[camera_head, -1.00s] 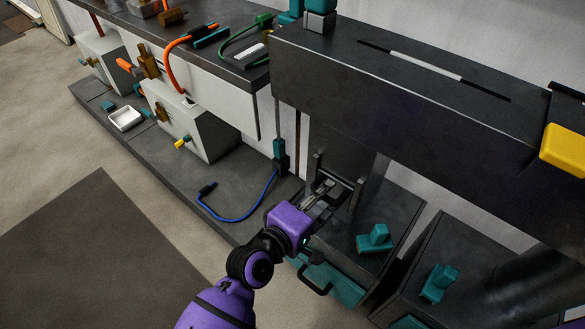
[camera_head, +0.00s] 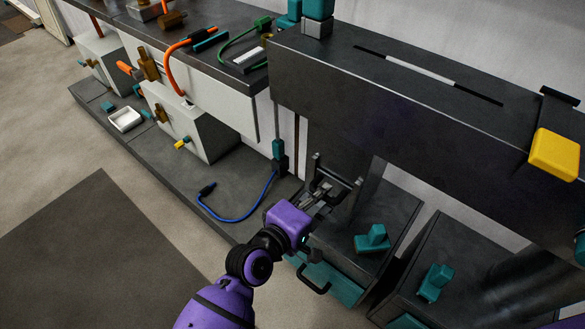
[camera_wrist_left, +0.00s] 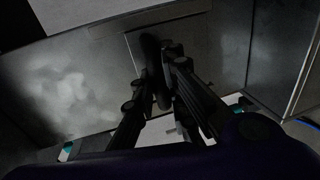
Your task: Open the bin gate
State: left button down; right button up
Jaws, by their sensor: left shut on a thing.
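My left gripper (camera_head: 326,193) reaches in from below under the long dark hopper body. Its fingers are shut on the dark bar handle of the bin gate (camera_head: 336,177), a dark metal piece with raised side edges at the chute mouth. In the left wrist view, the handle (camera_wrist_left: 153,65) stands between the two fingers (camera_wrist_left: 158,88), against a grey metal plate. The fingers hide part of the handle and the gate's lower edge. My right gripper is not in view.
Below the gate is a dark bin with a teal front and black handle (camera_head: 313,279); a teal block (camera_head: 373,240) sits on top. A blue cable (camera_head: 238,219) lies on the low platform to the left. A yellow block (camera_head: 554,155) is at right. Floor at lower left is clear.

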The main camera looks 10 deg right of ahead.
pick_arm(q)
notch_tip(320, 180, up, 6)
jog(key=p, duration=0.4)
jog(key=shift+r, duration=0.2)
jog(key=shift+f, duration=0.3)
jog(key=c, duration=1.7)
grip_release()
jog(key=shift+f, duration=0.1)
jog(key=shift+c, duration=0.2)
jog(key=shift+a, duration=0.1)
jog(key=v, duration=1.2)
jog(key=shift+f, duration=0.1)
